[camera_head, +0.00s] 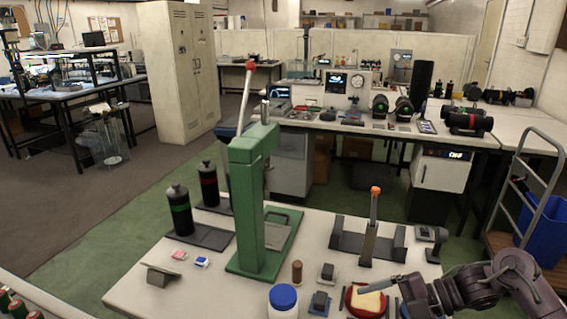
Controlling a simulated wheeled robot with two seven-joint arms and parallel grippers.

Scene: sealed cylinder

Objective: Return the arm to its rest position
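My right arm (510,281) comes in from the lower right, low over the front right of the white table. Its gripper (380,293) is at a red round dish (366,303) with a pale cream piece (370,300) in it. A dark finger crosses above the dish's right side. I cannot tell whether it touches the dish or how far the fingers are apart. My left gripper is not in view.
A tall green press (247,200) with a red-tipped lever stands mid-table. A grey stand with an orange-tipped lever (371,225) is behind the dish. A blue-lidded white jar (283,299) and small blocks stand left of it. Two black bottles (180,211) stand further left.

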